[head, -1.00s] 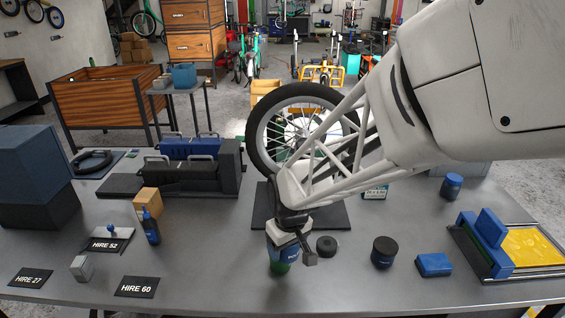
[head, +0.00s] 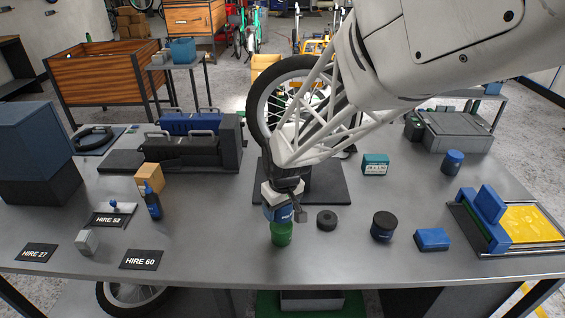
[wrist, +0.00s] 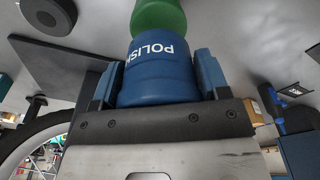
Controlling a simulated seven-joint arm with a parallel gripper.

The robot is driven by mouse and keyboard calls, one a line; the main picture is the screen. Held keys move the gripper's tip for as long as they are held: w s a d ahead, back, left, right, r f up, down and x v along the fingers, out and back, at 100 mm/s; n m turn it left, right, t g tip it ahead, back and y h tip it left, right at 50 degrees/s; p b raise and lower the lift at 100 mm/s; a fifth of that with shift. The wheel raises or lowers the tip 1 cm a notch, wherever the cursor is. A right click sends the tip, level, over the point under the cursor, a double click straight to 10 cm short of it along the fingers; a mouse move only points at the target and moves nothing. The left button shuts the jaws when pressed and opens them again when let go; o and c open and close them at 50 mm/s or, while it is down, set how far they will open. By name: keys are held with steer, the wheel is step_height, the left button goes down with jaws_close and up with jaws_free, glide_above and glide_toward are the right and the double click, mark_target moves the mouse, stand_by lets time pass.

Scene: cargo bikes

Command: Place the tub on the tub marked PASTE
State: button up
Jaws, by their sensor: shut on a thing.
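My gripper (head: 284,211) is shut on a blue tub (head: 277,212) above the table's front middle. In the wrist view the tub (wrist: 160,75) reads "POLISH" between the two fingers. A green tub (head: 281,235) stands directly under it on the table and also shows at the top of the wrist view (wrist: 158,16). I cannot tell whether the two tubs touch. No word can be read on the green tub. No PASTE marking is legible.
A black puck (head: 327,220) lies just right of the green tub, with a blue box (head: 432,239) farther right. A bike wheel (head: 262,108) on a dark plate (head: 333,192) stands behind my gripper.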

mark_target(281, 215)
steer(key=shift+f, duration=1.55)
steer(key=shift+f, duration=0.1)
steer(key=o, duration=1)
steer(key=r, duration=0.8)
steer(key=s+d+r, duration=0.1)
steer(key=r, duration=0.3)
steer(key=shift+s+r, duration=0.1)
